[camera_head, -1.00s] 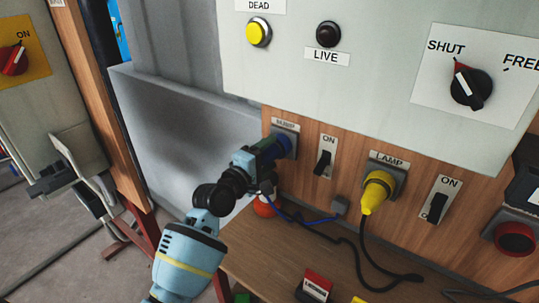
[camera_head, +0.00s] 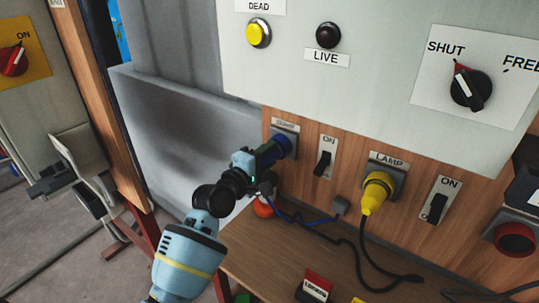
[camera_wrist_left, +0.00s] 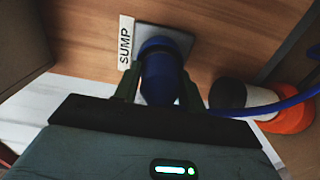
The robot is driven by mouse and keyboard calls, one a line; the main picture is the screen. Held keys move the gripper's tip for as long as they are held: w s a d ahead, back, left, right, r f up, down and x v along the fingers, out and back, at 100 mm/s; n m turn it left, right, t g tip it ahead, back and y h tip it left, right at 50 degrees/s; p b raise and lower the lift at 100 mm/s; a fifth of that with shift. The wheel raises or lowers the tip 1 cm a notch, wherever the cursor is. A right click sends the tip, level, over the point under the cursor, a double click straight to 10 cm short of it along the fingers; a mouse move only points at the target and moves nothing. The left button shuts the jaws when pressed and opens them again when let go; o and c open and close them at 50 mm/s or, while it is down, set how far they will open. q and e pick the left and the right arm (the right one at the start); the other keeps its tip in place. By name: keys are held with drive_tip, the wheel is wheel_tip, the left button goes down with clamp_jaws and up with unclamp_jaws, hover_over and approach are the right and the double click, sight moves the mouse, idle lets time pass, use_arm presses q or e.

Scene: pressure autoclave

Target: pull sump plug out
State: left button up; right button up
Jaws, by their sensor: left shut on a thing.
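The blue sump plug (camera_head: 281,148) sits at its socket under the SUMP label on the wooden panel. In the left wrist view the plug (camera_wrist_left: 160,72) stands between the fingers, in front of the grey socket plate (camera_wrist_left: 178,38). My left gripper (camera_head: 268,155) is shut on the plug; its fingers also show in the left wrist view (camera_wrist_left: 158,88). A blue cable (camera_head: 300,217) runs from the plug area to the right. How deep the plug sits in the socket cannot be told. My right gripper is not in view.
A yellow lamp plug (camera_head: 375,193) sits in the socket to the right, with a black cable below. A black switch (camera_head: 323,164) stands between the sockets. An orange-red round object (camera_head: 264,207) is below my gripper. The wooden shelf (camera_head: 270,270) has small objects near its front.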

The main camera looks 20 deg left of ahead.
use_arm(q)
drive_tip(key=shift+s+a, duration=0.1)
drive_tip(key=shift+s, duration=0.05)
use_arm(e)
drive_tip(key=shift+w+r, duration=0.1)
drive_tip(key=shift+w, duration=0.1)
